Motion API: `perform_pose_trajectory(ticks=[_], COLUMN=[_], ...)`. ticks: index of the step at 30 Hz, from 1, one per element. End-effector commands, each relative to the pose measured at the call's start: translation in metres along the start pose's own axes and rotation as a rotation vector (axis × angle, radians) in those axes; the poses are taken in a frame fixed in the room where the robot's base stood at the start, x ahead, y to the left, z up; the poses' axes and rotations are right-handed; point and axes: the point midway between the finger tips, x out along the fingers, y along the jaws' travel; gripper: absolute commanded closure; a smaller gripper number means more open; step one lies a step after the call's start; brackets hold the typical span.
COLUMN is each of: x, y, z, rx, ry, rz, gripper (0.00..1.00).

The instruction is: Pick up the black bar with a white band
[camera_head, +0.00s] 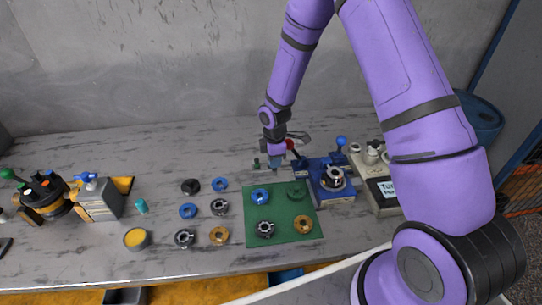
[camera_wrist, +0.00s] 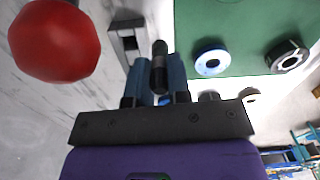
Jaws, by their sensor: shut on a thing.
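The black bar (camera_wrist: 159,50) stands out between the two blue fingers of my gripper (camera_wrist: 157,64) in the wrist view. A paler band shows around its middle. The fingers are closed on it from both sides, and its lower end is partly hidden between them. In the head view my gripper (camera_head: 276,162) is over the grey table, just beyond the green mat. The bar is too small to make out there. I cannot tell whether it touches the table.
A red knob (camera_wrist: 55,40) is close to the left of my gripper. A grey slotted block (camera_wrist: 127,40) lies beside the bar. The green mat (camera_head: 280,218) carries several rings. A blue fixture (camera_head: 318,172) stands right of my gripper. More rings lie left of the mat.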

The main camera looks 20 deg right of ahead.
Motion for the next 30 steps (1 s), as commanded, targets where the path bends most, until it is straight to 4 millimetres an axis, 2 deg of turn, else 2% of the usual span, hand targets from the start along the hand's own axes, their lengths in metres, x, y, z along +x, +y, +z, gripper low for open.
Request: perform_pose_trajectory(ticks=[1, 6, 12, 15, 21, 30], x=[-0.002, -0.006, -0.009, -0.010, -0.011, -0.011], y=[-0.014, -0.056, -0.093, -0.105, -0.117, -0.118], z=[0.001, 0.003, 0.005, 0.006, 0.007, 0.007], rx=[-0.001, -0.002, -0.001, 0.000, 0.000, 0.001], ry=[-0.001, -0.001, 0.000, 0.000, 0.000, 0.001], rz=[-0.002, -0.002, 0.000, 0.000, 0.000, 0.001], gripper=[1.00, 1.00, 1.00, 1.00, 1.00, 1.00])
